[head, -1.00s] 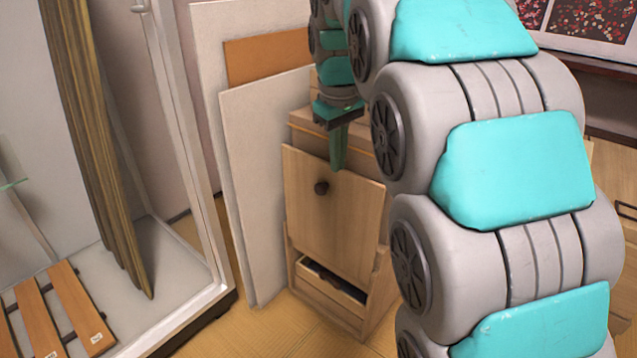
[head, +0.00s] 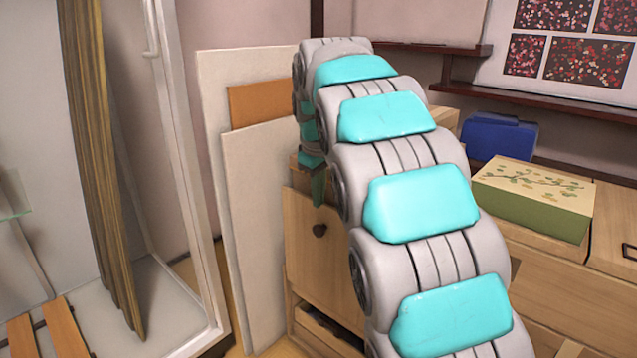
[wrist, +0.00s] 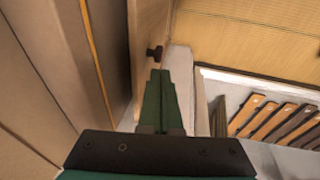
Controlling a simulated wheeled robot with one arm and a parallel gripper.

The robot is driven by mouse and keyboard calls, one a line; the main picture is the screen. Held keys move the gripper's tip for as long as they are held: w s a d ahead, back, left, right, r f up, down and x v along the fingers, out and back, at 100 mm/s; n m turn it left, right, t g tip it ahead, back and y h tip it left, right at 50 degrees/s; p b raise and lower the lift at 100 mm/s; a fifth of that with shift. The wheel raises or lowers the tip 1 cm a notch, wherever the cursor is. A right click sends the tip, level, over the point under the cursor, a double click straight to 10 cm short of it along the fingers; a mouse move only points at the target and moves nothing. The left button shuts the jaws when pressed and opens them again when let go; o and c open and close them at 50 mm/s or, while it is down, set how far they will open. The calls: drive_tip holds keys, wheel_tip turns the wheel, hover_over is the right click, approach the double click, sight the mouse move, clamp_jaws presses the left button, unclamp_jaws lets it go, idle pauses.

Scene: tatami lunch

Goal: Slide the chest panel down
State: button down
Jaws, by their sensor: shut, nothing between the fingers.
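The chest panel (head: 300,262) is a light wooden board with a dark round knob (head: 320,230). It stands upright at the chest front, with a dark opening (head: 325,325) showing below its lower edge. My arm covers its right side. In the wrist view the fingers of my gripper (wrist: 160,73) are shut and empty. There the panel (wrist: 146,28) and its knob (wrist: 154,52) lie just beyond the fingertips. I cannot tell whether the fingers touch the panel.
Pale boards (head: 252,225) lean against the wall left of the chest. A glass-sided case with tall brown strips (head: 98,160) stands further left. On the right, a green patterned box (head: 535,205) sits on a wooden cabinet, with a blue case (head: 498,137) behind it.

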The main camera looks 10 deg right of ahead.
sight(319, 227)
drive_tip(key=x, duration=0.7)
drive_tip(key=shift+f, duration=0.1)
drive_tip(key=s+b+x, duration=0.1)
drive_tip(key=s+x, duration=0.2)
drive_tip(key=x, duration=1)
drive_tip(key=s+a+f+b+x, duration=0.1)
drive_tip(key=s+b+x, duration=0.1)
drive_tip(key=x, duration=1.2)
drive_tip(key=shift+s+a+f, duration=0.2)
drive_tip(key=shift+s+f, duration=0.3)
drive_tip(key=shift+s, duration=0.1)
drive_tip(key=shift+f, duration=0.1)
drive_tip(key=d+p+v, duration=0.1)
drive_tip(key=p+v, duration=0.1)
drive_tip(key=v, duration=1.2)
drive_tip(key=s+r+m+g+p, duration=0.1)
drive_tip(key=s+r, duration=0.3)
drive_tip(key=s, duration=0.9)
drive_tip(key=s+r+m+g+p, duration=0.2)
drive_tip(key=s+r+m+p, duration=0.1)
drive_tip(key=s, duration=1.1)
drive_tip(key=s+r+m+g+p, duration=0.1)
drive_tip(key=s+r+m+p, duration=0.2)
drive_tip(key=s, duration=1.1)
drive_tip(key=shift+r+y, duration=0.3)
drive_tip(key=shift+r, duration=0.55)
